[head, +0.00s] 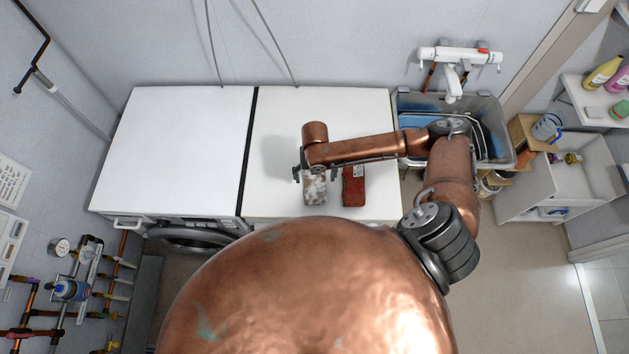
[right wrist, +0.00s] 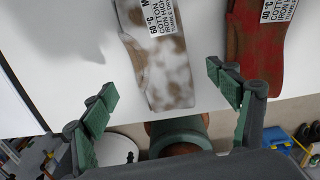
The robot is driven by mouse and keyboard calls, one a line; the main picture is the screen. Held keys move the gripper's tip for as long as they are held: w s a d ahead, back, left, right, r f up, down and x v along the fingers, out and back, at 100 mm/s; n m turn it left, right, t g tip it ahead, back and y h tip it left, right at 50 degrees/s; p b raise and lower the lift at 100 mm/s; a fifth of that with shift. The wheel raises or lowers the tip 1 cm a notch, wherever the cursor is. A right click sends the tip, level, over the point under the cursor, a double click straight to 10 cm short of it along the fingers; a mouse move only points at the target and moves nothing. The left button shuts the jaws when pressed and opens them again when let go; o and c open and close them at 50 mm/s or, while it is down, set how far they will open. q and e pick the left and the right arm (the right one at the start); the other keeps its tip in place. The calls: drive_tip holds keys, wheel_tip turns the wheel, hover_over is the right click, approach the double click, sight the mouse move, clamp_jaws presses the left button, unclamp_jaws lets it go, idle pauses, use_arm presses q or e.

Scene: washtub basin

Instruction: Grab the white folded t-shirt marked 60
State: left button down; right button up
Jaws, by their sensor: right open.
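The white folded t-shirt (head: 315,190) lies on the right white machine top, with brownish stains. In the right wrist view the white t-shirt (right wrist: 168,75) shows a label reading 60 °C cotton. My right gripper (head: 303,172) is at the far end of this shirt in the head view, partly covering it. In the right wrist view my right gripper (right wrist: 161,80) is open, with the shirt between its spread fingers in the picture and nothing gripped. I cannot tell its height above the shirt. My left gripper is not in view.
A red folded garment (head: 353,187) lies just right of the white shirt; its label reads 40 °C in the right wrist view. The left machine top (head: 175,150) is clear. A basin (head: 500,110) with a tap stands at the right, under my right arm.

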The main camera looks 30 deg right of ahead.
sight(315, 180)
drive_tip(key=f, duration=0.2)
drive_tip(key=w+f+p, duration=0.1)
drive_tip(key=shift+d+f, duration=0.35)
drive_tip(key=shift+f, duration=0.55)
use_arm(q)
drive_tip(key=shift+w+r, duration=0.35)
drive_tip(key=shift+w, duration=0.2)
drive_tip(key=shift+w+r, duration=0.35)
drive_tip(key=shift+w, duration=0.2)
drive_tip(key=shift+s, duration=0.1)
use_arm(e)
drive_tip(key=shift+c, duration=0.4)
drive_tip(key=c, duration=0.5)
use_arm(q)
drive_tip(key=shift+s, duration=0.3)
use_arm(e)
drive_tip(key=c, duration=0.7)
